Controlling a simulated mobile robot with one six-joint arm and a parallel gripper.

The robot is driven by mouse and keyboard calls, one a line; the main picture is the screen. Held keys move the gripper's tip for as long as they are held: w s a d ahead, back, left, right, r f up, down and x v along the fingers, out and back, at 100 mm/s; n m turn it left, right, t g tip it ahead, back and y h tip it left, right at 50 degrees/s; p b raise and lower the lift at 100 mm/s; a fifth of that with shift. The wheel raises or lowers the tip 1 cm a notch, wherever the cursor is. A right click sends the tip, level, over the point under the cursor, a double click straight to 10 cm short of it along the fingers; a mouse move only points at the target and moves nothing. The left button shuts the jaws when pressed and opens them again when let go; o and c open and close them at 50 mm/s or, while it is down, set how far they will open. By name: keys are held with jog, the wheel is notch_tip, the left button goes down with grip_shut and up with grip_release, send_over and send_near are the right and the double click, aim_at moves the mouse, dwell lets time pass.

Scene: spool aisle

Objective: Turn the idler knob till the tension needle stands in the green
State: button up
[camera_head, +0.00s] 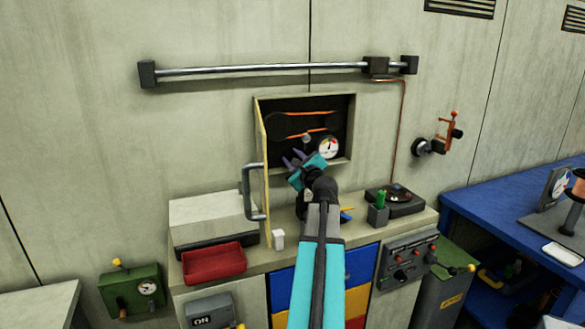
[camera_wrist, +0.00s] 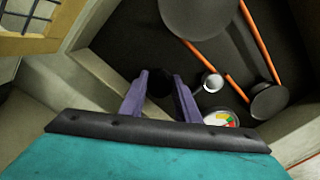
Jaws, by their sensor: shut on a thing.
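The idler knob (camera_wrist: 160,84) is a dark round shape between my two purple fingers in the wrist view. My gripper (camera_wrist: 162,76) is shut on it. In the head view my gripper (camera_head: 293,158) reaches to the lower left of the open wall box, and its fingers and wrist hide the knob. The tension gauge (camera_head: 328,147) is a round white dial at the box's lower right. It also shows in the wrist view (camera_wrist: 222,118), partly cut off by my gripper, with green, red and yellow patches. The needle is too small to place surely.
The box (camera_head: 347,104) holds an orange belt (camera_head: 300,113) and a small pale roller (camera_head: 306,138). Its yellow-edged door (camera_head: 264,165) stands open at left. Below are a red tray (camera_head: 214,264), a white block (camera_head: 278,239) and a green item in a dark cup (camera_head: 378,214).

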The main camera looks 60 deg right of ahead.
jog(key=n+b, duration=0.3)
jog(key=shift+f, duration=0.2)
jog(key=shift+r+n+b, duration=0.15)
jog(key=shift+n+b, duration=0.65)
jog(key=shift+n, duration=0.2)
jog(key=o, duration=1)
jog(key=shift+o, duration=0.2)
jog(key=b+v, duration=0.2)
jog(key=v, duration=1.1)
jog(key=shift+s+a, duration=0.3)
